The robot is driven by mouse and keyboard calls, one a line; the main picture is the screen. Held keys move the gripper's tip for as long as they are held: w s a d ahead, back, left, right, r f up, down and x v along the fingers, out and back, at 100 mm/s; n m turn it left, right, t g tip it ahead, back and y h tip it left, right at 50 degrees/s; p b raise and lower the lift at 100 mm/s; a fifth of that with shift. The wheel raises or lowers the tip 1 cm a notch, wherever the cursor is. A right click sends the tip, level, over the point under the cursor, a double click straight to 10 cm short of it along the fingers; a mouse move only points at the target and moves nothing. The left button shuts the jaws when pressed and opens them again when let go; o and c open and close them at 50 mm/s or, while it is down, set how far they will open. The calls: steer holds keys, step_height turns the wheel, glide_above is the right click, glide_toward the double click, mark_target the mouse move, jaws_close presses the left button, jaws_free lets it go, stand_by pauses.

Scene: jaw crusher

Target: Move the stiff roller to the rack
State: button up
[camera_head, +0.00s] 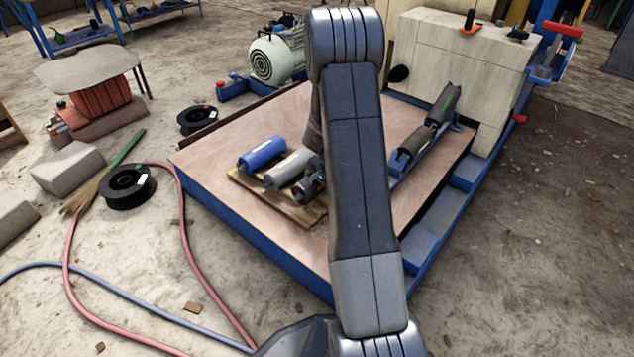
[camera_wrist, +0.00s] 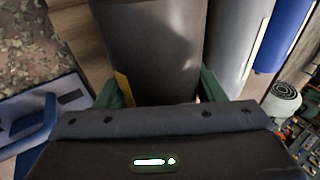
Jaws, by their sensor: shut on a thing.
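A dark grey roller (camera_wrist: 150,45) fills the upper middle of the wrist view. My gripper (camera_wrist: 161,88) is shut on it, with a green finger on each side. In the head view, my gripper (camera_head: 310,187) is low over a wooden pallet (camera_head: 302,217), partly hidden by my arm. A light grey roller (camera_head: 287,168) and a blue roller (camera_head: 262,153) lie beside it on the pallet. I cannot tell whether the held roller still touches the pallet. A blue rack (camera_head: 409,167), right of my arm, bears dark rollers (camera_head: 445,103) along its upper part; my arm hides some of it.
The pallet and rack stand on a wide wooden deck (camera_head: 215,155) with a blue edge. A pale machine housing (camera_head: 450,65) rises behind the rack, and a motor (camera_head: 277,55) stands at the back. A hose, spools and a broom lie on the ground left.

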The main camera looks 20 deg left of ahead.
steer(key=shift+f+b, duration=0.4)
steer(key=shift+f, duration=0.2)
steer(key=o, duration=1.7)
steer(key=shift+s+d+f, duration=0.1)
steer(key=shift+s+f, duration=0.05)
steer(key=shift+f, duration=0.1)
steer(key=p+v, duration=0.1)
steer(key=v, duration=0.3)
steer(key=p+v, duration=0.2)
steer(key=v, duration=0.3)
steer(key=p+v, duration=0.2)
steer(key=v, duration=0.3)
steer(key=shift+w+r, duration=0.25)
steer(key=shift+r, duration=0.05)
steer(key=shift+a, duration=0.2)
steer(key=b+x, duration=0.5)
steer(key=x, duration=0.8)
steer(key=shift+f, duration=0.35)
